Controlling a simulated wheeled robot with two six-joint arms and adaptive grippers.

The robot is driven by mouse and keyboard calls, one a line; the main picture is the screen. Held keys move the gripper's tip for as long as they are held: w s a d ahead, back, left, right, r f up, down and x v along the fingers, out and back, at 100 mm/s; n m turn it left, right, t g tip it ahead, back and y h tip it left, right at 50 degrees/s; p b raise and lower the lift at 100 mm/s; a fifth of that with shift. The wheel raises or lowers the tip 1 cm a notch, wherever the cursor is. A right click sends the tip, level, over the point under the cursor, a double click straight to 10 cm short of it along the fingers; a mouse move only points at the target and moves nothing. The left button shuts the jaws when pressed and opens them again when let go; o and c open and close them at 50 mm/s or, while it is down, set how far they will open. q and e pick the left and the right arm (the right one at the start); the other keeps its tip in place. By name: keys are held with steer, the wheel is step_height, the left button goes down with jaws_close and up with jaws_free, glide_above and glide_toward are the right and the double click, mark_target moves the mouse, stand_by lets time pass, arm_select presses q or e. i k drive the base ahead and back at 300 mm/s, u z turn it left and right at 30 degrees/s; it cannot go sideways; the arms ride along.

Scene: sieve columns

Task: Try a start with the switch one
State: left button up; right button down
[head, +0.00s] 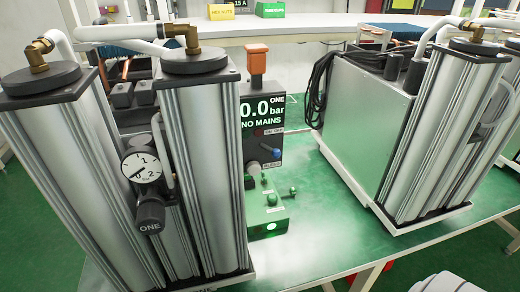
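A dark control panel (262,145) marked ONE stands between the two sets of silver columns. Its display (262,111) reads 0.0 bar and NO MAINS. Below the text are a small dark red part with a label too small to read surely, a grey knob (253,168) and a blue knob (276,153). An orange-topped part (257,58) stands above the panel. A green box (267,218) with small green knobs and a pale round spot sits at its foot. The switch's position cannot be told.
Left silver columns (205,150) carry a round gauge (142,167) and a black knob (150,212) marked ONE. A second column unit with a grey cabinet (365,120) stands at right. The green tabletop (330,235) is clear between them. Black cables (318,88) hang beside the cabinet.

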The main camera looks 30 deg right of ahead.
mark_target(275, 154)
steer(key=z, duration=0.65)
steer(key=k, duration=0.45)
steer(key=z, duration=0.5)
steer(key=i, duration=0.5)
steer(key=z, duration=0.55)
steer(key=k, duration=1.35)
steer(key=z, duration=0.4)
steer(key=i, duration=0.8)
steer(key=z, duration=0.35)
